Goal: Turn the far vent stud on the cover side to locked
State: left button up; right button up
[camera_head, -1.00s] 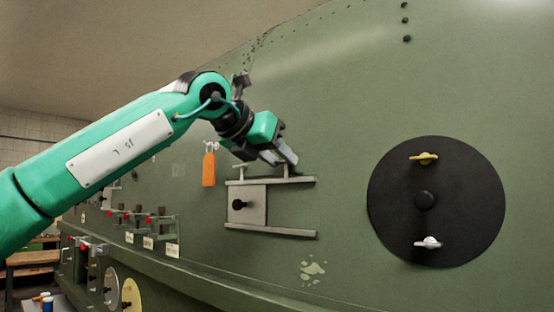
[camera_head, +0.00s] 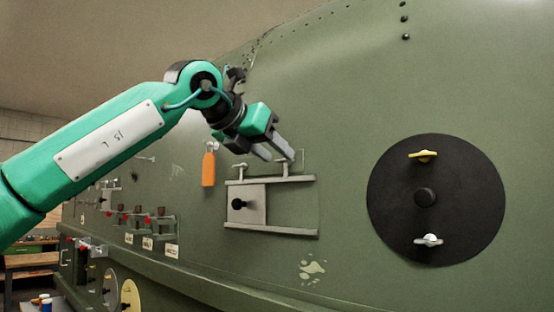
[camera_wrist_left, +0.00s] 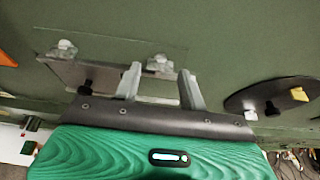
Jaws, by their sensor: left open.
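Two T-shaped pale studs stand on the upper rail of the cover frame: a left stud (camera_head: 240,169) and a right stud (camera_head: 285,168). In the left wrist view I see the left stud (camera_wrist_left: 65,47) and the right stud (camera_wrist_left: 159,62). The grey cover plate (camera_head: 250,208), with a black knob (camera_head: 238,204), sits between the two rails at the left. My left gripper (camera_head: 279,155) is open and empty at the right stud's upper end. In the wrist view its fingers (camera_wrist_left: 160,86) straddle the space below that stud; contact cannot be told. The lock markings are too small to read.
An orange tag (camera_head: 208,168) hangs left of the frame. A black disc (camera_head: 390,205) with a yellow handle (camera_head: 423,156) and a white handle (camera_head: 428,241) is at the right. The green skin between frame and disc is clear.

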pick_arm(q)
jog(key=b+v, duration=0.3)
jog(key=v, duration=0.9)
jog(key=shift+f, duration=0.2)
